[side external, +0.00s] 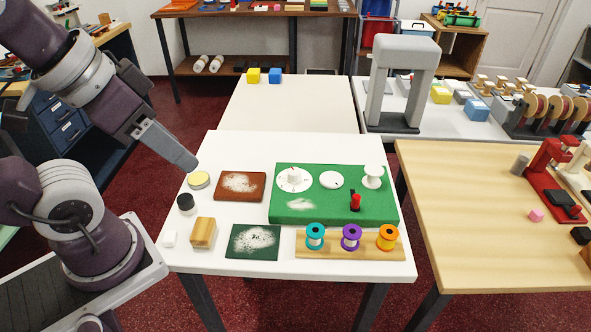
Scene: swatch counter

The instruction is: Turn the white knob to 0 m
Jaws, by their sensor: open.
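The white knob (293,175) stands on a round white dial (283,187) at the back left of the green board (384,212). The dial has small dark marks, too small to read, so I cannot tell the knob's setting. My gripper (192,166) is in the upper left, above the white table's left part. It is open and empty, well to the left of the knob and apart from it; one finger hides the other.
The board also bears a flat white disc (331,180), a white spool (373,177) and a red-topped lever (355,203). Colored spools (351,237) stand in front.

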